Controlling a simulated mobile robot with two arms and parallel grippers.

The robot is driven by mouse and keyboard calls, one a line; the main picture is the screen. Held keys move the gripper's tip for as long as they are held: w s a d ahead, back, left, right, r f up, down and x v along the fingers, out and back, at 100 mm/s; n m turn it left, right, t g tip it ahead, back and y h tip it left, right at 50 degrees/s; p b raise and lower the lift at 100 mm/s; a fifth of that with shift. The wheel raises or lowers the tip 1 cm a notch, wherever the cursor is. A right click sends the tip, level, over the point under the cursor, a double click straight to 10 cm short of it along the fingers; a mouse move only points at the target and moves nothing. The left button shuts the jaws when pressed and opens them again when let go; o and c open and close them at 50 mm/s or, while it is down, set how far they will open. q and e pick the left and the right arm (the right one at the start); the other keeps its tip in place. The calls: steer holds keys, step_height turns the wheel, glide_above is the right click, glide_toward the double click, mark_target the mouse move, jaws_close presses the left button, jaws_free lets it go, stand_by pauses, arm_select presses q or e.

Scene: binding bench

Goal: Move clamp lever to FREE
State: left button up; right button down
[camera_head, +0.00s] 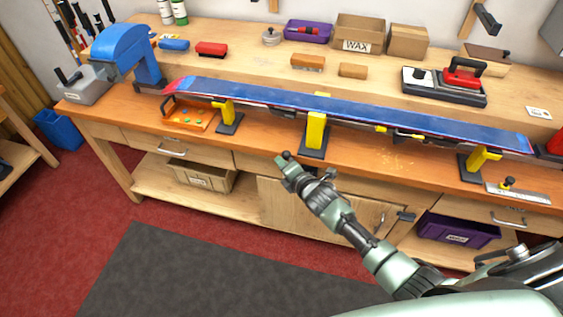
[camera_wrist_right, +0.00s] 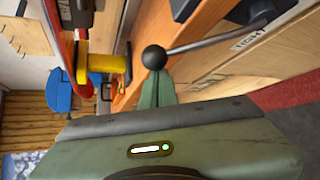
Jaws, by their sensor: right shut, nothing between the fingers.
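The clamp lever, a metal rod with a black ball knob (camera_wrist_right: 155,57), shows in the right wrist view, running from the knob up and right toward a dark bracket. A pale label (camera_wrist_right: 248,41) that seems to read TIGHT lies beside the rod. My right gripper (camera_wrist_right: 156,82) is shut and empty, its green fingertips right at the ball knob; I cannot tell whether they touch. In the head view my right gripper (camera_head: 284,160) is at the bench's front edge, below the middle yellow clamp (camera_head: 316,131). The lever is hard to make out there. My left gripper is not in view.
A long blue ski (camera_head: 350,109) lies across yellow supports on the workbench (camera_head: 262,147). A waxing iron (camera_head: 445,84), brushes and boxes sit behind. Drawers and cupboard doors are below the front edge. Floor in front is clear.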

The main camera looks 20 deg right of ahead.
steer(key=shift+s+d, duration=0.1)
steer(key=s+d+m+t+y+b, duration=0.2)
steer(key=s+d+m+t+b, duration=0.4)
steer(key=d+b, duration=0.6)
steer(key=shift+s+d+r+t+b, duration=0.25)
steer(key=shift+s+d+t+b, duration=0.1)
steer(key=shift+s, duration=0.9)
steer(key=shift+d+f, duration=0.1)
